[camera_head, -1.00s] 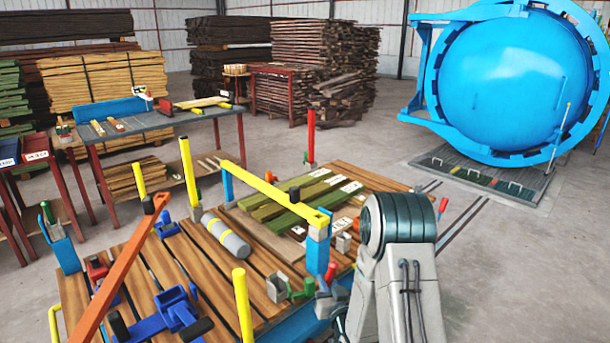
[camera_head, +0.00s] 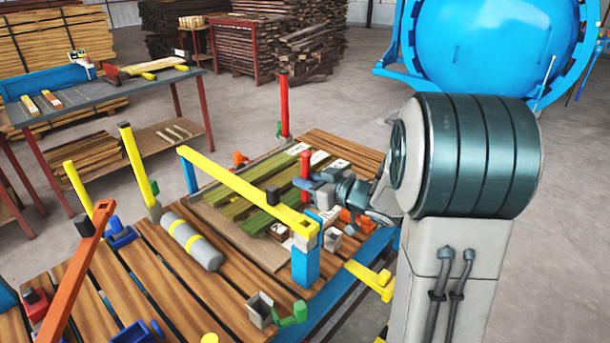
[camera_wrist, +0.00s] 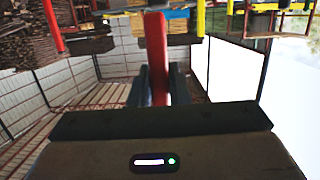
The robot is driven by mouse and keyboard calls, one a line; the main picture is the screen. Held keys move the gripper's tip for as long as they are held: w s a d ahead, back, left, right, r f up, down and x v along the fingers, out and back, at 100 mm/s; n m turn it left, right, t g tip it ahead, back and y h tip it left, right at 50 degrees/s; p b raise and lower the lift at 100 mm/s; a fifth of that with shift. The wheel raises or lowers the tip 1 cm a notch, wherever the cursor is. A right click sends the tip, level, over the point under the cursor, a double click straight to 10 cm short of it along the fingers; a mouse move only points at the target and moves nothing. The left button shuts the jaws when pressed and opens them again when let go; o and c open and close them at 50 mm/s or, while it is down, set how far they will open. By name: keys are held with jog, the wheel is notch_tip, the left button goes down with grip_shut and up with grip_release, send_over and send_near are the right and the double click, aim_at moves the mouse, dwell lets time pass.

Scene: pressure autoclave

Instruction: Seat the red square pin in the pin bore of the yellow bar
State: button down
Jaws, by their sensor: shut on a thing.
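The red square pin (camera_head: 305,166) stands roughly upright in my gripper (camera_head: 314,184), which is shut on it. In the wrist view the pin (camera_wrist: 156,58) rises between the two dark fingers (camera_wrist: 157,88). The yellow bar (camera_head: 240,188) runs from a blue post (camera_head: 190,173) at the back left to a nearer blue post (camera_head: 305,262). The pin appears beyond the bar's near end and apart from it. The bore opening is too small to make out. My forearm covers the area right of the gripper.
The slatted wooden table (camera_head: 168,262) carries a grey roll (camera_head: 192,242) and a small grey box with a green handle (camera_head: 260,309). An orange bar (camera_head: 75,277) crosses the left side. A tall red post (camera_head: 284,106) and a yellow post (camera_head: 137,163) stand up behind.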

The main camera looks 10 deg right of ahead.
aim_at(307, 202)
jog(key=shift+s+a, duration=0.1)
jog(key=shift+f, duration=0.4)
jog(key=shift+f+b, duration=2.15)
jog(key=shift+f, duration=0.4)
jog(key=shift+f+b, duration=2.15)
jog(key=shift+f, duration=0.95)
jog(key=shift+r, duration=0.2)
jog(key=shift+r+p, duration=2.45)
jog(key=shift+r, duration=0.15)
